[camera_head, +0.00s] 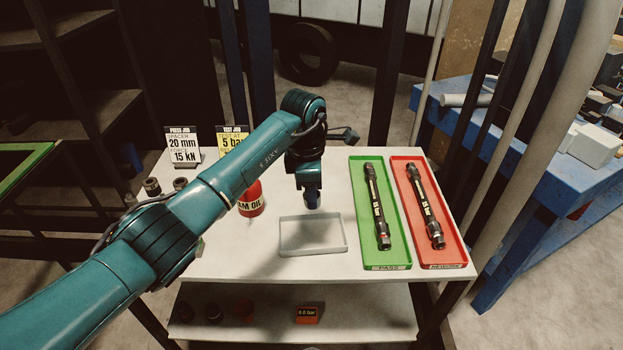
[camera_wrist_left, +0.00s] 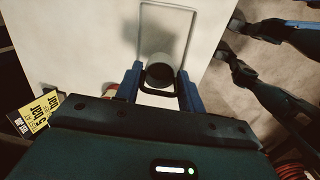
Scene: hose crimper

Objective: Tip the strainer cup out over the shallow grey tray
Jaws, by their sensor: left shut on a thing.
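My left gripper (camera_head: 312,200) points down above the back right part of the shallow grey tray (camera_head: 313,253). My right gripper is not in view.
A green tray (camera_head: 367,261) and a red tray (camera_head: 441,261) with one hose each lie to the right. A red oil can (camera_head: 250,200) and a yellow sign (camera_head: 231,140) stand left of the grey tray. The table front is clear.

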